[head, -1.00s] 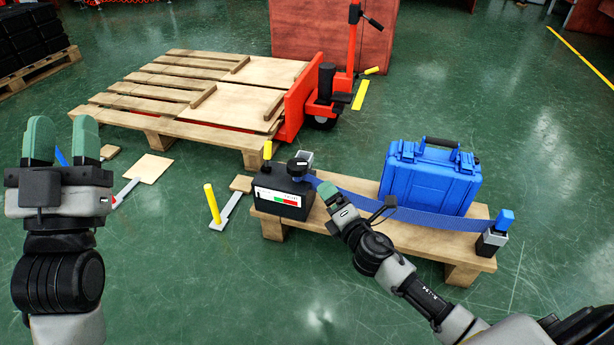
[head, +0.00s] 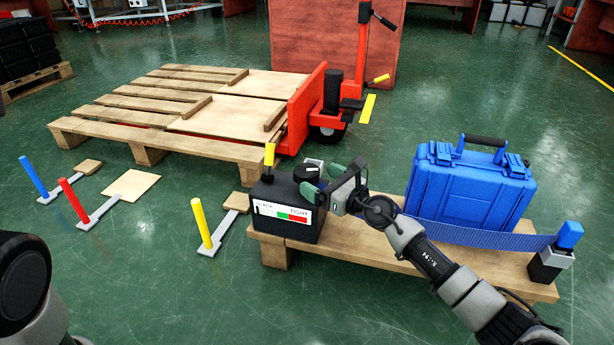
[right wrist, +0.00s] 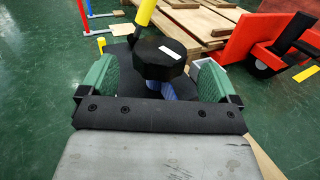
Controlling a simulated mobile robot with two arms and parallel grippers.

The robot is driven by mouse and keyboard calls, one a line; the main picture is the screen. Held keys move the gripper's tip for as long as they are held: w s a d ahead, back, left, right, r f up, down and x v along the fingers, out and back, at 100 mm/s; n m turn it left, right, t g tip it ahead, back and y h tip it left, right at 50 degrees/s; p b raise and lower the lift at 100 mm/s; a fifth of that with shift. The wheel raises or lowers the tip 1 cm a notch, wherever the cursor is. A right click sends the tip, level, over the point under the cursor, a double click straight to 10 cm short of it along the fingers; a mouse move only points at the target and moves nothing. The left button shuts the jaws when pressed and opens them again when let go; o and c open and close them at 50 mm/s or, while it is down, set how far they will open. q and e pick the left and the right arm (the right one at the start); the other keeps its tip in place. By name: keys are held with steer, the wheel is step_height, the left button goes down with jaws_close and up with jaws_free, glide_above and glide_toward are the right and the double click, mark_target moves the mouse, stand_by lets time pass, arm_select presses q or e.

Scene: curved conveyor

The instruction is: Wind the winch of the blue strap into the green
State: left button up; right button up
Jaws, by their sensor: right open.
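The black winch box (head: 272,226) sits at the left end of the low wooden pallet. Its white gauge (head: 268,209) reads from slack to tight, with green and red at the right; a small dark mark shows at the slack end. A black knob (head: 308,171) with a white mark tops the winch. My right gripper (head: 322,181) is open at the knob; in the right wrist view the knob (right wrist: 158,60) stands between the green fingers, apparently clear of both. The blue strap (head: 480,240) runs past the blue case (head: 465,190) to the right-end post. My left gripper is out of view.
A yellow-topped lever (head: 269,157) stands close beside the knob. Blue, red and yellow upright handles (head: 202,222) stand on the floor at left. A large pallet (head: 160,135) and red pallet jack (head: 330,105) are behind. Green floor is clear in front.

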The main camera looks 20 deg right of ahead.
mark_target(297, 167)
steer(key=b+x, duration=0.1)
steer(key=x, duration=0.3)
steer(key=shift+f, duration=0.1)
steer(key=shift+w+a+b, duration=0.25)
steer(key=shift+w+b, duration=0.1)
steer(key=shift+w, duration=0.1)
